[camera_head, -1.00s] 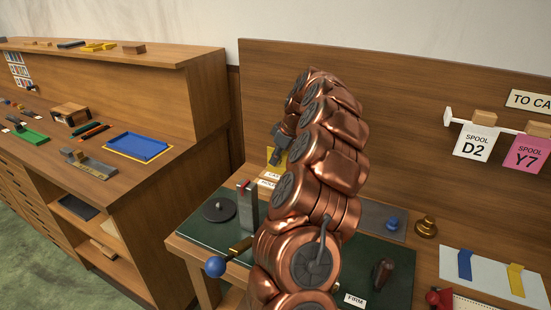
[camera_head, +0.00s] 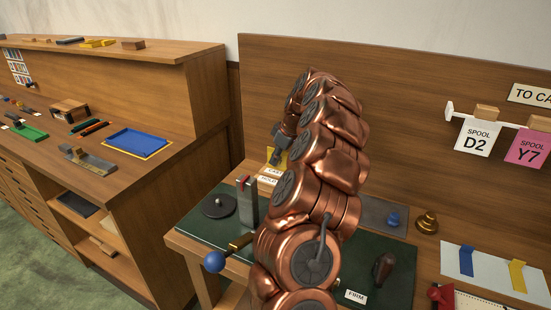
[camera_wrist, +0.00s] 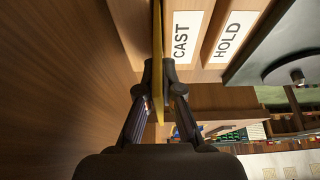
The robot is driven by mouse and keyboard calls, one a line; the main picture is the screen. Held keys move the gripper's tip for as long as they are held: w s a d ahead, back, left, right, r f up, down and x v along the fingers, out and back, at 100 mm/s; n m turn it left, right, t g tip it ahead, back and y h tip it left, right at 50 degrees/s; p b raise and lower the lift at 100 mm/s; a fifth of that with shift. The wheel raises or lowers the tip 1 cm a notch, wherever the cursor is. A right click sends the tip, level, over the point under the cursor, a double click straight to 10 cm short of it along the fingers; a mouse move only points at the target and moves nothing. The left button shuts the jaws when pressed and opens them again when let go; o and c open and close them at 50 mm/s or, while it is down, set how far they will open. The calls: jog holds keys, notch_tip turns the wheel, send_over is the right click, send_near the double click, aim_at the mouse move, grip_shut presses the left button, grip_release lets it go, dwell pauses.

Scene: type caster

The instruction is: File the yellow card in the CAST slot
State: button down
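The yellow card (camera_wrist: 157,35) is between my gripper's (camera_wrist: 158,66) two dark fingers in the wrist view, seen nearly edge-on. The fingers are closed against both its faces. The CAST label (camera_wrist: 181,37) is on a wooden face just right of the card, and the HOLD label (camera_wrist: 232,36) is further right. I cannot tell how deep the card sits in the slot beside the CAST label. In the head view, part of the card (camera_head: 283,158) shows below my gripper, just above the label holder; my copper arm hides much of that area.
A green work mat (camera_head: 196,229) with a black round disc (camera_head: 218,206) and a grey post (camera_head: 247,205) lies in front of the holder. A lever with a blue knob (camera_head: 214,262) sticks out at the front. A wooden back panel (camera_head: 400,120) stands close behind.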

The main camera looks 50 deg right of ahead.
jog(key=shift+f, duration=0.2)
jog(key=c, duration=1.8)
grip_release()
jog(key=o, duration=0.6)
jog(key=shift+c, duration=0.2)
jog(key=shift+r, duration=0.1)
jog(key=shift+r+p, duration=0.55)
jog(key=shift+r, duration=2.35)
